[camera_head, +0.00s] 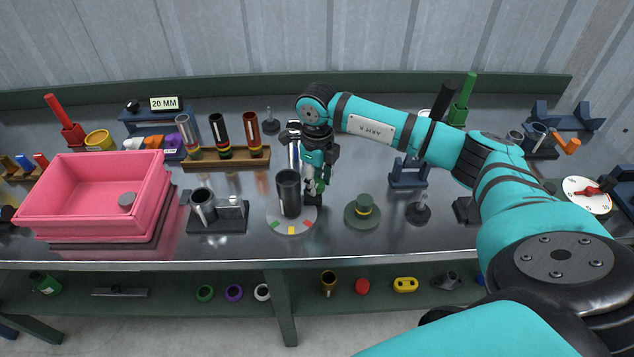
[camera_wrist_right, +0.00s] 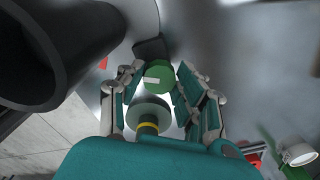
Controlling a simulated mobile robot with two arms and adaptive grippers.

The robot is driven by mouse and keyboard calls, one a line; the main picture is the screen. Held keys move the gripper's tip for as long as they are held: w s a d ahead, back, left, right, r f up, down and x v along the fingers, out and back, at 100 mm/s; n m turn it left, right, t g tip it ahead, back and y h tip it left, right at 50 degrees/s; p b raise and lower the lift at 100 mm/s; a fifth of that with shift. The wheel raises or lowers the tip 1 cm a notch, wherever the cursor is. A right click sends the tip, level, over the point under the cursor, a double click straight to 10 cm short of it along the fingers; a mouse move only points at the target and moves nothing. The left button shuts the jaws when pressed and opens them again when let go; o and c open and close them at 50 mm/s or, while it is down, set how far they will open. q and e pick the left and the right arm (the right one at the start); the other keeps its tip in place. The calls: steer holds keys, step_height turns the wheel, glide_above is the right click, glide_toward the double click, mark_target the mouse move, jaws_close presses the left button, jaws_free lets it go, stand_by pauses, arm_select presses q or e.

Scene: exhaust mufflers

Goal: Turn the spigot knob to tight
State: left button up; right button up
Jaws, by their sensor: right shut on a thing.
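A dark upright cylinder (camera_head: 289,192) stands on a round grey plate (camera_head: 278,226) with red, yellow and green marks. My right gripper (camera_head: 316,187) points down just right of the cylinder. In the right wrist view, the right gripper (camera_wrist_right: 160,76) is shut on a small green knob (camera_wrist_right: 158,77) with a white mark, one finger on each side. The knob shows only as a bit of green between the fingers in the head view. The cylinder's open end (camera_wrist_right: 45,50) fills the wrist view's upper left. My left gripper is not in view.
A pink bin (camera_head: 95,200) stands at the left. A green round piece with a yellow ring (camera_head: 363,210) sits right of the gripper. A dark holder (camera_head: 217,215) stands left of the plate. A rack with tubes (camera_head: 225,157) is behind. A white dial (camera_head: 588,195) lies far right.

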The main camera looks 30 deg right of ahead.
mark_target(318, 183)
steer(key=m+b, duration=0.1)
steer(key=m, duration=0.5)
steer(key=shift+d, duration=0.1)
steer(key=m, duration=0.3)
steer(key=shift+r+m+b, duration=0.1)
steer(key=shift+m+b, duration=0.2)
steer(key=shift+m, duration=1.6)
steer(key=o, duration=1.1)
steer(key=shift+o, duration=0.2)
step_height(318, 183, up, 12)
